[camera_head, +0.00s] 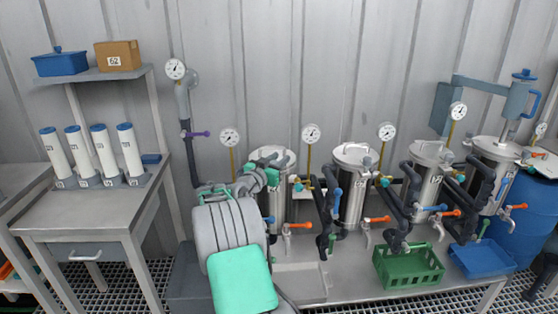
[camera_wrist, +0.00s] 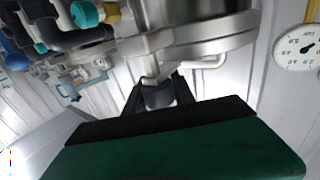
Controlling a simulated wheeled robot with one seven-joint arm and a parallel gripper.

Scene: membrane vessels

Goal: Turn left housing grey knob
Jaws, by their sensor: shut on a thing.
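The left housing (camera_head: 267,154) is a shiny steel cylinder with a lid, partly hidden behind my arm in the head view. Its steel body and clamp band (camera_wrist: 205,38) fill the top of the wrist view. The grey knob (camera_wrist: 159,97) is a dark grey piece at the band, beside a bent bright rod. My gripper (camera_wrist: 158,90) has its two black fingers on either side of the knob and is shut on it. In the head view my arm hides most of the contact between fingers and knob.
Other steel housings (camera_head: 352,190) stand to the right along the bench, with dark pipes and orange-handled taps. A gauge (camera_wrist: 298,47) is close on the right in the wrist view. A green crate (camera_head: 408,268) and a blue tray (camera_head: 482,262) sit at the front.

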